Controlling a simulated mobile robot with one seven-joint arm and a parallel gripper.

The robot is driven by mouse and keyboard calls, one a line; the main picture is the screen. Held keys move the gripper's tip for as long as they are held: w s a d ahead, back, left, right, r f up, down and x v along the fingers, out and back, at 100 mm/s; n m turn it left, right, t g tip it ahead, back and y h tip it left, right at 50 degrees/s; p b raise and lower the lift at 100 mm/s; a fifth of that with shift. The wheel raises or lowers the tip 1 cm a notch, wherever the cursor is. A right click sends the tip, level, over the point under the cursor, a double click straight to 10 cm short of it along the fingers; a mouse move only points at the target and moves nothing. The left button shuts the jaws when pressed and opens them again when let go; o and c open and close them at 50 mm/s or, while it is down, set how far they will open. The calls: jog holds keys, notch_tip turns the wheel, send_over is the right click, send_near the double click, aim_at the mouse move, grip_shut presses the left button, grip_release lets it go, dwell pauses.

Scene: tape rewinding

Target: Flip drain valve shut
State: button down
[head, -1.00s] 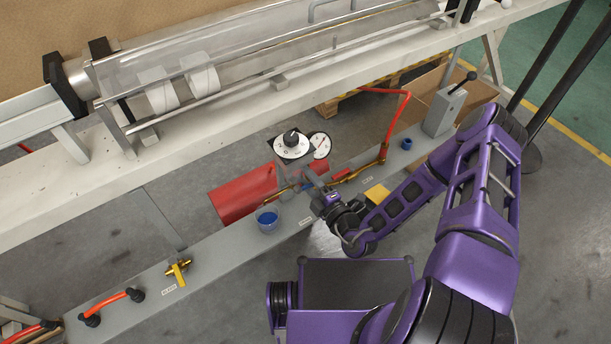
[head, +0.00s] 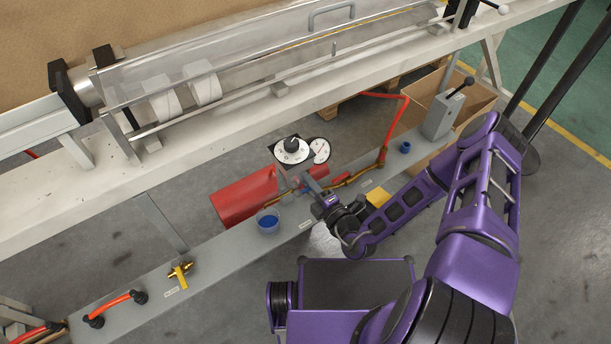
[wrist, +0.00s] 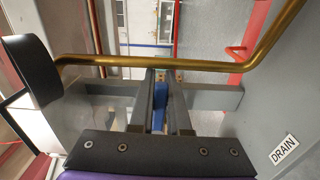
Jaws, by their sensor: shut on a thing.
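In the wrist view, my gripper (wrist: 161,84) has its two fingers closed around a narrow blue handle (wrist: 158,116), which I take for the drain valve's lever. A white DRAIN label (wrist: 285,149) is on the grey surface to the right. A brass pipe (wrist: 190,62) crosses just beyond the fingertips. In the head view, my gripper (head: 310,186) reaches over the grey beam beside the brass pipe. The valve body is hidden by my fingers, so the lever's exact angle cannot be told.
A yellow-handled valve (head: 180,270) is further left.

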jog(key=shift+n, duration=0.3)
jog(key=shift+r, duration=0.1)
jog(key=c, duration=0.9)
grip_release()
jog(key=v, duration=1.7)
jog(key=shift+s+d+p, duration=0.15)
jog(key=shift+d+p, duration=0.05)
jog(key=shift+p, duration=0.15)
